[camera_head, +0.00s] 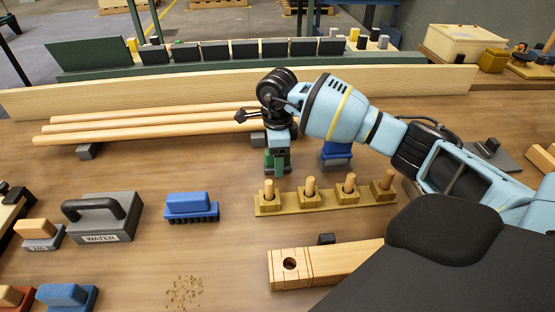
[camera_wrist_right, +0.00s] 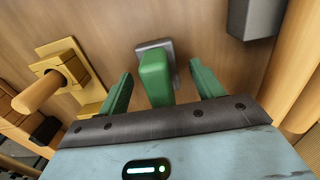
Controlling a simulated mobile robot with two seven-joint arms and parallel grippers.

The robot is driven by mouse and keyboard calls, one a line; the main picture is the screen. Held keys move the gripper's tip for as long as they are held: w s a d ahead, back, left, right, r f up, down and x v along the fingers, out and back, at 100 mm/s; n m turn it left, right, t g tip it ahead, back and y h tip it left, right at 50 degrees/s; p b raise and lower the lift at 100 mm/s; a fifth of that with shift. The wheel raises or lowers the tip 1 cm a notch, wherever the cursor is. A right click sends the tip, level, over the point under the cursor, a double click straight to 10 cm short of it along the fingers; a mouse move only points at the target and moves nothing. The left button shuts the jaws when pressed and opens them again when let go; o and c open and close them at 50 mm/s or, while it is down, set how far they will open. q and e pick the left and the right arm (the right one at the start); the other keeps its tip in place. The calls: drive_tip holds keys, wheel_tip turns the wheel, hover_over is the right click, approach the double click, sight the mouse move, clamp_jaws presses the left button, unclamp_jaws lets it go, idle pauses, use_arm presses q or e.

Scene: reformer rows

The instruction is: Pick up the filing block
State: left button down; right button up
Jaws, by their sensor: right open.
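In the right wrist view, a block with a green grip (camera_wrist_right: 155,78) on a grey base stands on the wooden bench; I take it to be the filing block. My right gripper (camera_wrist_right: 158,85) is open, with one green finger on each side of the green grip and visible gaps between. The right gripper also shows in the head view (camera_head: 277,163), pointing down at the bench behind the peg row. There its fingers largely hide the block. My left gripper is not in view.
A wooden rack with several upright pegs (camera_head: 325,201) stands just in front of the right gripper. A blue block (camera_head: 336,155) is to its right, long dowels (camera_head: 150,125) to its left. A blue brush (camera_head: 191,206) and a WATER block (camera_head: 103,222) lie left.

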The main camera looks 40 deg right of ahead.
drive_tip(key=shift+f, duration=0.3)
drive_tip(key=shift+c, duration=0.3)
drive_tip(key=c, duration=1.1)
wheel_tip(320, 180, up, 10)
drive_tip(key=o, duration=0.5)
drive_tip(key=shift+c, duration=1.6)
